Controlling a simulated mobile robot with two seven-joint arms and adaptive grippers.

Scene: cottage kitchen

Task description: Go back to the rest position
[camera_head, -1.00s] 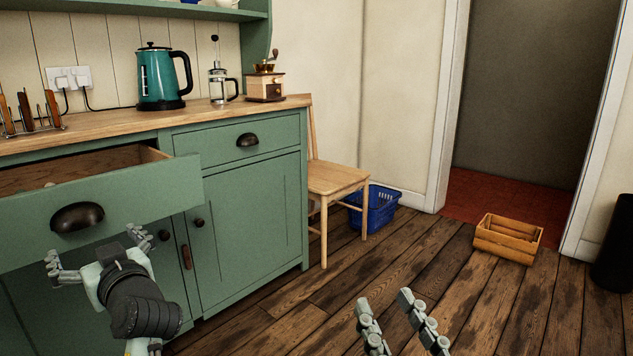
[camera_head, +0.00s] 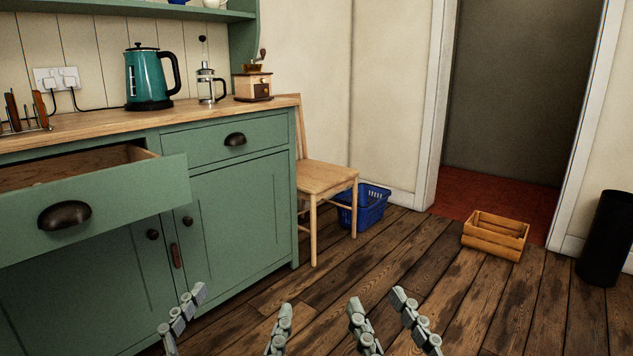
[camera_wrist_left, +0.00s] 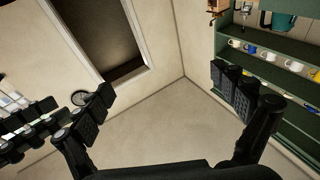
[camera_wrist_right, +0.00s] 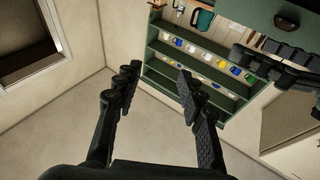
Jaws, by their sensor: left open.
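My left gripper (camera_head: 232,318) is at the bottom of the head view, in front of the green cabinet's lower right door and the floor. Its fingers are wide apart with nothing between them; they also show spread in the left wrist view (camera_wrist_left: 160,105). My right gripper (camera_head: 383,312) is at the bottom centre of the head view, over the wooden floor. Its fingers are apart and empty, as the right wrist view (camera_wrist_right: 158,90) also shows. Both grippers touch nothing that I can see.
A cabinet drawer (camera_head: 120,203) stands pulled open at left. A wooden chair (camera_head: 327,180) and blue basket (camera_head: 372,208) stand right of the cabinet. A wooden crate (camera_head: 494,240) lies by the doorway, a black bin (camera_head: 606,240) at far right. The middle floor is clear.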

